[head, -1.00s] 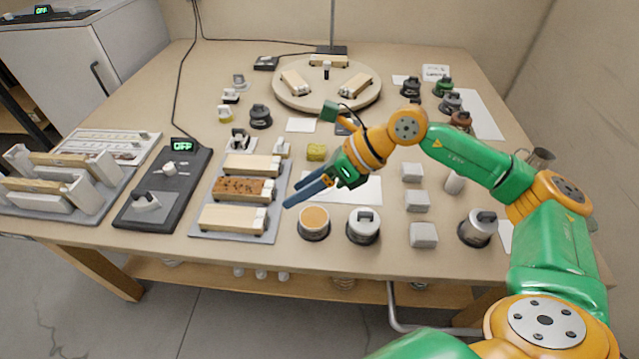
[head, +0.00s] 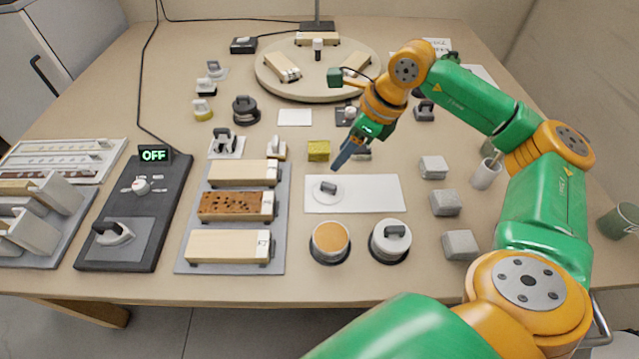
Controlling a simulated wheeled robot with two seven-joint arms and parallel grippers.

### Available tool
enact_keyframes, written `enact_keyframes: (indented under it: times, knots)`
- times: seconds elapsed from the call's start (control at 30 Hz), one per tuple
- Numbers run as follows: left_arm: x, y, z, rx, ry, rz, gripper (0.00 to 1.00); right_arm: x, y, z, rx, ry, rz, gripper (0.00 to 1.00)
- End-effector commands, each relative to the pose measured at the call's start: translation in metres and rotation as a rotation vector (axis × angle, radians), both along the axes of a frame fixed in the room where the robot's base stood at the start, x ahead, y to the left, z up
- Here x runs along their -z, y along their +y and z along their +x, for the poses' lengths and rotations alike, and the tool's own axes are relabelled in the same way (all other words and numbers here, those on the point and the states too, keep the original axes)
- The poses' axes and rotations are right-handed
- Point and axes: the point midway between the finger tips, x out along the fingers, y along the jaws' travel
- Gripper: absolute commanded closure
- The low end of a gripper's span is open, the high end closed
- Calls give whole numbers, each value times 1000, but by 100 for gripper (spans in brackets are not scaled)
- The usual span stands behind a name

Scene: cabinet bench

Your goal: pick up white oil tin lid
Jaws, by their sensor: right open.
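A white round lid (head: 322,198) with a dark grey handle lies on a white sheet (head: 378,193) in the middle of the bench. In front of it stands an open tin (head: 331,243) with orange-brown contents. To that tin's right is a tin (head: 390,243) with a pale lid and dark handle on it. My right gripper (head: 342,157) is open, its blue fingers pointing down-left, above and just behind the lid, apart from it. The fingers overlap each other in this view. My left gripper is not in view.
A yellow sponge (head: 318,151) sits close to the left of my fingers. Several grey blocks (head: 445,203) stand to the right of the sheet. A grey tray (head: 283,232) with wooden-bodied pieces is at the left. A round turntable (head: 318,84) stands behind.

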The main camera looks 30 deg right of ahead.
Motion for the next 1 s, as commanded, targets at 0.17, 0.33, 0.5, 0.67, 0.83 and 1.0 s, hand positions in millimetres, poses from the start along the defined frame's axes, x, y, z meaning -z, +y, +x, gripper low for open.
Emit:
enact_keyframes:
  times: [0.17, 0.33, 0.5, 0.67, 0.83, 1.0]
  knots:
    - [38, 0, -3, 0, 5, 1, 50, 38, 0, 0, 0, 0, 1, 45]
    - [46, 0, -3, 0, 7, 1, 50, 50, 1, 1, -1, 1, 1, 45]
    - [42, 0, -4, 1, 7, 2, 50, 71, 6, 7, -1, 3, 1, 45]
    - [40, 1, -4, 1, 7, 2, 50, 101, 11, 16, -2, 4, 3, 45]
    - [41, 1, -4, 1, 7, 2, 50, 111, 13, 20, -1, 0, 2, 45]
    - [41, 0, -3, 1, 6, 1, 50, 111, 13, 20, -1, 0, 2, 56]
